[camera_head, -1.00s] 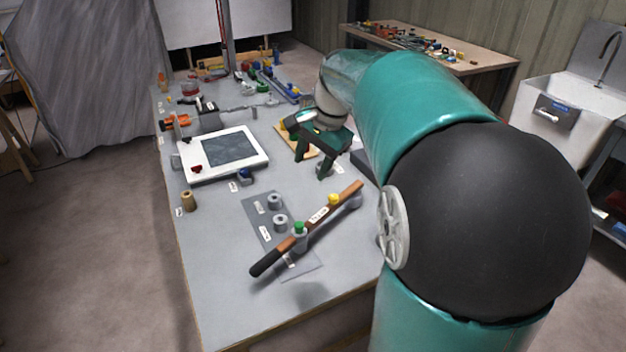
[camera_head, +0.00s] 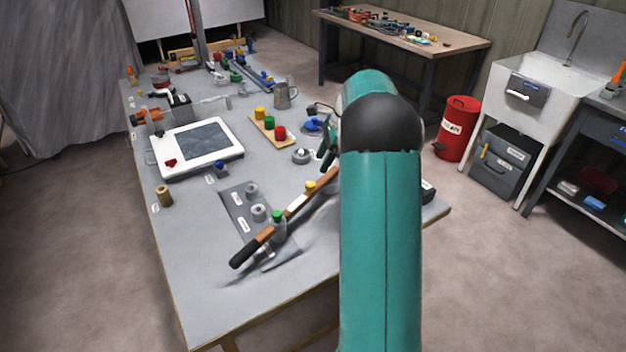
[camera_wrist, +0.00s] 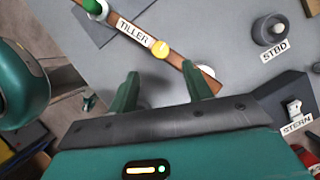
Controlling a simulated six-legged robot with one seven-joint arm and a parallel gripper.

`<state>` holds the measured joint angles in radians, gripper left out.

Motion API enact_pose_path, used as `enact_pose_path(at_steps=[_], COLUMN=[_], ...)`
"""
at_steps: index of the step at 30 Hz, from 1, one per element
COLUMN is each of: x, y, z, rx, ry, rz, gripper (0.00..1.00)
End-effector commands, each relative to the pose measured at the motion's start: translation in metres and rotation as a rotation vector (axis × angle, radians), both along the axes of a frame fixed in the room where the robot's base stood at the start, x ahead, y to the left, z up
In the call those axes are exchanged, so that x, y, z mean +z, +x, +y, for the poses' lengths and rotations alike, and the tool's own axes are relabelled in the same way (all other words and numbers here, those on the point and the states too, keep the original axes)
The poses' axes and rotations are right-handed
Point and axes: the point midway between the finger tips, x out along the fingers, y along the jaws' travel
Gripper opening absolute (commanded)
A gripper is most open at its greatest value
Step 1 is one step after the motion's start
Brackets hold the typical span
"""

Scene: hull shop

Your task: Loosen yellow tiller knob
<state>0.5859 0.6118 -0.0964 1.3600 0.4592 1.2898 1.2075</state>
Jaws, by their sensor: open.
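The yellow tiller knob (camera_head: 310,186) sits on the brown wooden tiller bar (camera_head: 262,234), which slants across the near part of the bench. In the wrist view the yellow knob (camera_wrist: 160,49) lies just beyond my fingertips, near the middle between them, beside the TILLER label (camera_wrist: 133,32). My gripper (camera_wrist: 160,86) is open and empty, apart from the knob. In the head view my arm hides most of the gripper and the bar's far end. A green knob (camera_head: 277,216) stands on the bar nearer its black grip.
A round grey fitting labelled STBD (camera_wrist: 269,30) and a dark block labelled STERN (camera_wrist: 292,105) lie to the right in the wrist view. A white-framed panel (camera_head: 198,147) and a wooden strip with coloured knobs (camera_head: 270,129) are on the bench. A red bin (camera_head: 457,127) stands beyond.

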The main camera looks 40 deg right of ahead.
Motion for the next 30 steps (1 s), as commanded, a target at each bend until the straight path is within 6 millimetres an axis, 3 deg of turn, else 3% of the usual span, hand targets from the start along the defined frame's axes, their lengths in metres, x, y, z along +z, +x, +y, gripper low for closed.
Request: enact_pose_path(at_steps=[6, 12, 24, 26, 30], x=[-0.042, -0.07, -0.08, -0.08, -0.08], y=[0.007, 0.012, 0.014, 0.014, 0.014], z=[0.014, 0.024, 0.028, 0.028, 0.028], rx=[0.001, 0.001, 0.001, 0.001, 0.001], ry=[0.001, 0.0, -0.001, -0.001, -0.001], rz=[0.002, 0.002, 0.0, 0.0, 0.0], gripper=[0.5, 0.5, 0.5, 0.42, 0.14])
